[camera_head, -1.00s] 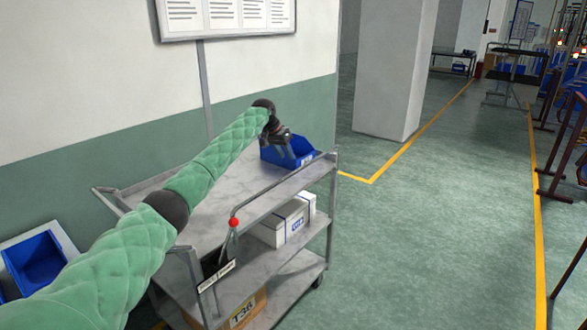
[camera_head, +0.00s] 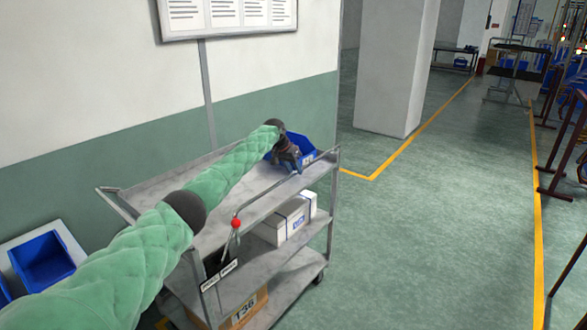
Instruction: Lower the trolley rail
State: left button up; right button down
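A grey metal trolley (camera_head: 225,284) with shelves stands at the centre left. Its rail (camera_head: 275,184) runs along the near side of the top shelf and bends down at the left. A lever with a red ball knob (camera_head: 236,223) stands at the rail's left end. My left arm, in a green quilted sleeve, reaches across the top shelf. My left gripper (camera_head: 291,164) is at the far right of the top shelf, just above or beside the rail. I cannot tell whether it touches the rail or how far its fingers are apart. My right gripper is out of view.
A blue bin (camera_head: 305,148) sits on the top shelf behind my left gripper. A white box (camera_head: 285,222) and a cardboard box (camera_head: 247,308) are on the lower shelves. A wall lies behind the trolley. The floor to the right is clear up to the yellow line.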

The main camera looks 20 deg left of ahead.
pick_arm(q)
grip_shut()
jog(key=shift+d, duration=0.15)
